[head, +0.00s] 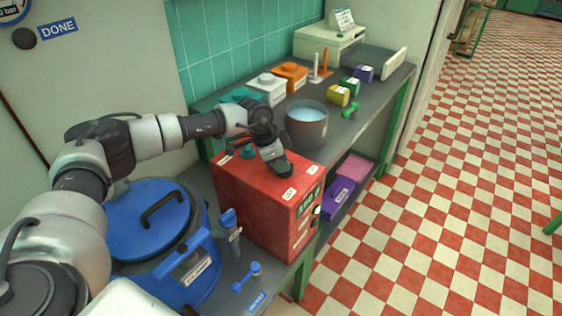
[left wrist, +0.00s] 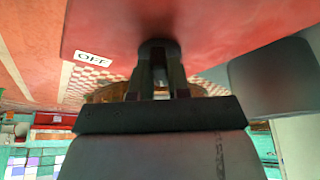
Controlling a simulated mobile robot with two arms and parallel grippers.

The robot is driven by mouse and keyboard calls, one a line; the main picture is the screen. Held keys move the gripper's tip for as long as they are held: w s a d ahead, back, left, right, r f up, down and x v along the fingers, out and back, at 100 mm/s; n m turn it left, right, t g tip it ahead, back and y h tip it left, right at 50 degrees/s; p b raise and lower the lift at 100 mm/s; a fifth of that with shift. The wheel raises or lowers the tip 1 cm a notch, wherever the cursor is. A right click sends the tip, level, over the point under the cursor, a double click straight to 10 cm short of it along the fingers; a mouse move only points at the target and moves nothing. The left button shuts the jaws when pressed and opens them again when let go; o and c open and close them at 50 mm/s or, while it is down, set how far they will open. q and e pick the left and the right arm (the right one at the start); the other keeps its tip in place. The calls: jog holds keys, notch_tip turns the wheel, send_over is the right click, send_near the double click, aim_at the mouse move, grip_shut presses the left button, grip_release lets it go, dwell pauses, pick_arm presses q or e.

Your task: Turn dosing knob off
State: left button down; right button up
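The red dosing box (head: 255,200) stands on the grey bench, with white labels on its top and a dark panel on its front face. My left gripper (head: 287,172) is low over the front part of its top, pointing down. In the left wrist view, the two dark fingers (left wrist: 160,80) reach a dark round knob (left wrist: 158,46) against the red surface (left wrist: 200,25). A narrow gap shows between the fingers; whether they grip the knob is unclear. A white OFF label (left wrist: 92,60) is to the left of the knob. The head view hides the knob behind the gripper.
A blue lidded kettle (head: 150,225) stands left of the box, with a blue dumbbell-shaped piece (head: 246,277) in front. A grey pot of light blue liquid (head: 307,128) stands behind the box. Purple boxes (head: 340,195) lie on the lower shelf. The tiled floor at right is open.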

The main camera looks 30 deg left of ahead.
pick_arm(q)
jog(key=shift+m, duration=0.4)
jog(key=m+g+p, duration=0.1)
jog(key=m, duration=0.2)
jog(key=shift+w+r+h, duration=0.1)
jog(key=shift+w+h, duration=0.05)
jog(key=shift+h, duration=0.25)
jog(key=m+g+p, duration=0.1)
jog(key=m, duration=0.1)
jog(key=shift+w+m, duration=0.1)
jog(key=shift+m, duration=0.3)
jog(key=shift+w+m+g, duration=0.1)
jog(key=shift+m+g, duration=0.5)
jog(key=shift+m, duration=0.2)
jog(key=m, duration=0.2)
jog(key=m+g+b, duration=0.1)
jog(key=m, duration=0.1)
jog(key=shift+w+m+g, duration=0.15)
jog(key=shift+m+g, duration=0.15)
jog(key=m+b, duration=0.1)
jog(key=m, duration=0.1)
jog(key=m+g+y+b, duration=0.1)
jog(key=m, duration=0.2)
jog(key=shift+w+y+b, duration=0.1)
jog(key=shift+y+b, duration=0.2)
jog(key=shift+b, duration=0.05)
jog(key=shift+g, duration=0.3)
jog(key=c, duration=1.1)
grip_release()
jog(key=shift+d, duration=0.1)
